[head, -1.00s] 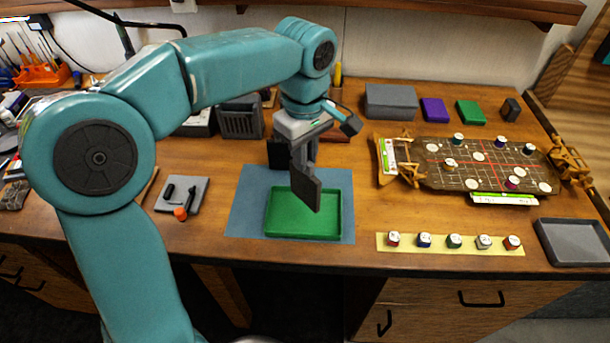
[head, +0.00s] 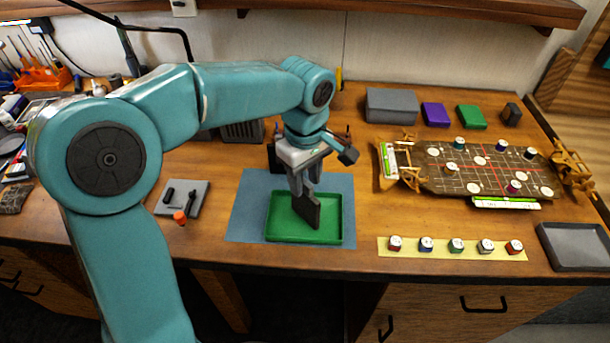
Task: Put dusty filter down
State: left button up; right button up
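My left gripper (head: 307,188) points down over the green tray (head: 335,239) in the head view. It is shut on a dark, flat, square-edged piece, the dusty filter (head: 307,209), which is held upright and slightly tilted. The filter's lower edge is at or just above the tray floor; I cannot tell whether it touches. The green tray lies on a blue mat (head: 244,215) near the bench's front edge. My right gripper is not in view.
A yellow strip (head: 400,255) with several small round pieces lies right of the mat. An empty grey tray (head: 575,246) sits at the front right corner. A game-board-like model (head: 455,176) stands behind. A grey pad with small tools (head: 184,197) lies left.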

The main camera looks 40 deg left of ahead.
pick_arm(q)
jog(key=shift+a+r, duration=0.1)
jog(key=shift+r, duration=0.35)
notch_tip(320, 180, up, 11)
jog(key=p, duration=0.1)
jog(key=shift+r, duration=0.2)
dwell(0.3)
